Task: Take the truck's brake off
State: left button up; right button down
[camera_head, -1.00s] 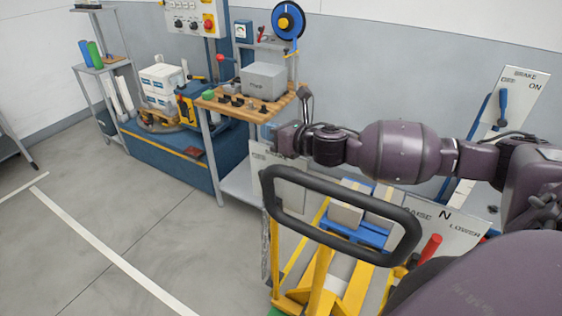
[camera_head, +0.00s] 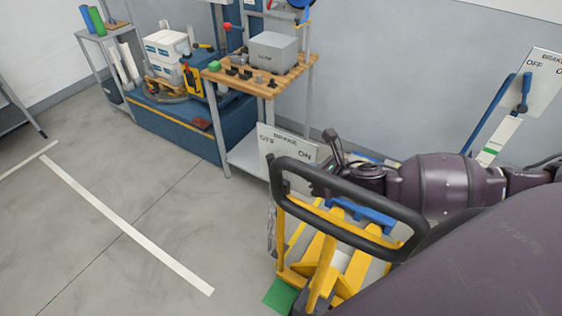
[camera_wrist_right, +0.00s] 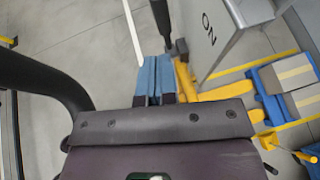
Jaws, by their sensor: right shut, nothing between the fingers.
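The truck has yellow forks (camera_head: 318,268) and a black loop handle (camera_head: 345,222) in the head view. A brake plate (camera_head: 287,148) marked OFF and ON stands behind the handle; its ON side also shows in the wrist view (camera_wrist_right: 222,38). In the wrist view a dark lever (camera_wrist_right: 162,18) with a yellow part at its foot rises beside that plate. My right gripper (camera_wrist_right: 156,68) is shut and empty, its blue fingers just below the lever; contact cannot be told. My left gripper is not in view.
A wooden-topped bench (camera_head: 255,75) with a grey box (camera_head: 273,52) stands behind the truck. A second brake plate (camera_head: 543,78) with a blue lever (camera_head: 522,90) stands at the right. Blue pallet parts (camera_head: 362,213) lie beyond the handle.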

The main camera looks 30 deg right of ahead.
jog(key=r+x, duration=0.1)
jog(key=x, duration=0.8)
jog(key=shift+w+a+f, duration=0.15)
jog(key=shift+w+f, duration=0.05)
jog(key=shift+w, duration=0.4)
